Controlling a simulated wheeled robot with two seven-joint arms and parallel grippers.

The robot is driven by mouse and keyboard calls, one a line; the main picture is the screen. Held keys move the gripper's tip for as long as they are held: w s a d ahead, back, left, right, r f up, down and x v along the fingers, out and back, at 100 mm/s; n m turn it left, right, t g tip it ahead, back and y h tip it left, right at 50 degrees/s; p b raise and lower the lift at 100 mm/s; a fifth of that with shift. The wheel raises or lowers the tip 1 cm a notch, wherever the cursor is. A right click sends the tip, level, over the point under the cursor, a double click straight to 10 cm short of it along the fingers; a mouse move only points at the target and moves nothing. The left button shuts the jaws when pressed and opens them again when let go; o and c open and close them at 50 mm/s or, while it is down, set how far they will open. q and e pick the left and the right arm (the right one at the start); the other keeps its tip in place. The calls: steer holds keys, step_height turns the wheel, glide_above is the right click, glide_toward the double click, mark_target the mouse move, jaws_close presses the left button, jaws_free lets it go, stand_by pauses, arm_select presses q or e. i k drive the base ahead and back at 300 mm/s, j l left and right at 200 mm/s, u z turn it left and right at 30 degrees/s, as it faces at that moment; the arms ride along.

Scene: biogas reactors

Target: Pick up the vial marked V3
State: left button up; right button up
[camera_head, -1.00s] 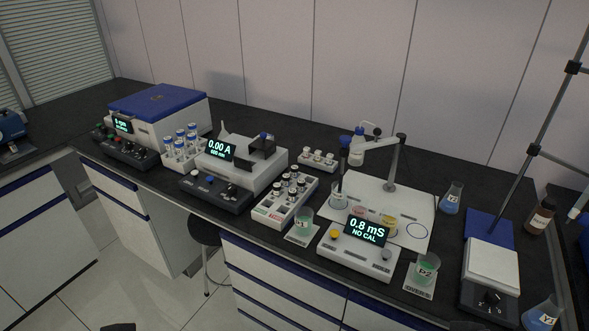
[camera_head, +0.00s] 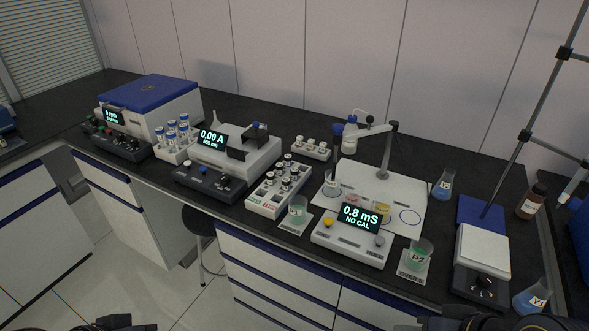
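Small vials stand in three racks on the dark bench, and I cannot read V3 on any of them. A white rack (camera_head: 262,208) in the middle holds several dark-capped vials (camera_head: 287,185). Another white rack (camera_head: 170,155) on the left holds several blue-capped vials (camera_head: 184,132). A small white rack (camera_head: 312,154) behind holds several pale-capped vials. Dark parts of my arms show along the bottom edge, at left and at right. Neither gripper's fingers are in view, and nothing is seen held.
A photometer (camera_head: 235,155) stands between two racks, with a blue-lidded centrifuge (camera_head: 150,100) farther left. A conductivity meter (camera_head: 345,240), a beaker (camera_head: 298,210), another beaker (camera_head: 419,253) and a stirrer (camera_head: 482,255) crowd the right. A black stool (camera_head: 197,220) stands before the bench gap.

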mark_target(294, 171)
steer(key=i+j+z, duration=0.25)
steer(key=i+j, duration=0.15)
steer(key=j, duration=0.25)
steer(key=i+j+z, duration=0.15)
steer(key=j, duration=0.2)
steer(key=i+j+z, duration=0.1)
steer(key=j, duration=0.25)
steer(key=i+j+z, duration=0.15)
steer(key=j, duration=0.25)
steer(key=i+j+z, duration=0.1)
steer(key=j, duration=0.3)
steer(key=i+j+z, duration=0.15)
steer(key=j, duration=0.25)
steer(key=i, duration=0.05)
